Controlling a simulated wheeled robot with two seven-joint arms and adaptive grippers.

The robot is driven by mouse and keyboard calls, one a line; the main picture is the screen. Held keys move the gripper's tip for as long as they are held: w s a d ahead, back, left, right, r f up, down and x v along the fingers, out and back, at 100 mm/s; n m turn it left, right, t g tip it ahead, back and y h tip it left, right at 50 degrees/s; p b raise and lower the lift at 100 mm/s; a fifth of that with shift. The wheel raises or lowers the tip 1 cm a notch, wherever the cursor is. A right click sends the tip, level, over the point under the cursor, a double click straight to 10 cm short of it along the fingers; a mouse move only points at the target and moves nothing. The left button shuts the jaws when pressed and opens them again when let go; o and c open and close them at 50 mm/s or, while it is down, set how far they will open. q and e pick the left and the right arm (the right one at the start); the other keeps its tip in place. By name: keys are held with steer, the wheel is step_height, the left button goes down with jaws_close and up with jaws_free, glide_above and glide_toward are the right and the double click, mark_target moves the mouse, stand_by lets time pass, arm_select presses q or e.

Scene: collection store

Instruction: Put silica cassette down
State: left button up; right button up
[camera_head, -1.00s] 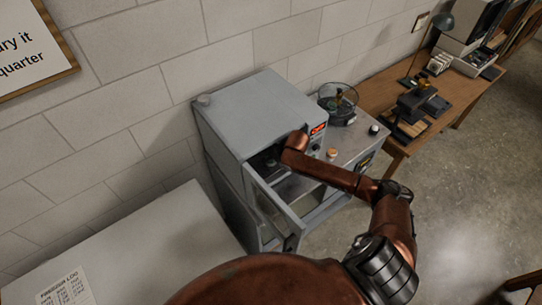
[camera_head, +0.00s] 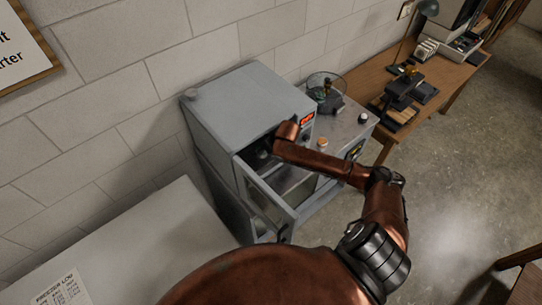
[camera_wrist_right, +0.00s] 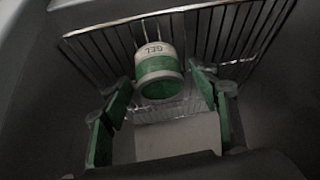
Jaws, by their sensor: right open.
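The silica cassette (camera_wrist_right: 160,72) is a white and green cylinder marked "GEL". In the right wrist view it rests on a wire rack (camera_wrist_right: 215,35). My right gripper (camera_wrist_right: 161,88) is open, its green-padded fingers spread to either side of the cassette; I cannot tell whether they touch it. In the head view my right arm reaches into the open front of a grey oven-like cabinet (camera_head: 245,105), which hides the gripper and cassette. My left gripper is not in view.
The cabinet's open door (camera_head: 267,192) stands out in front, beside my arm. A metal-topped unit (camera_head: 345,130) with a round glass vessel (camera_head: 325,90) is to the right. A wooden desk (camera_head: 440,85) lies beyond. A pale worktop (camera_head: 140,245) is at the lower left.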

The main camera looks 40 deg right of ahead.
arm_select(q)
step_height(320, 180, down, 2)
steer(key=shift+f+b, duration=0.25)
steer(key=shift+b, duration=0.8)
arm_select(e)
steer(key=s+d, duration=0.2)
steer(key=s, duration=1)
steer(key=shift+s+r, duration=0.15)
steer(key=shift+r, duration=0.1)
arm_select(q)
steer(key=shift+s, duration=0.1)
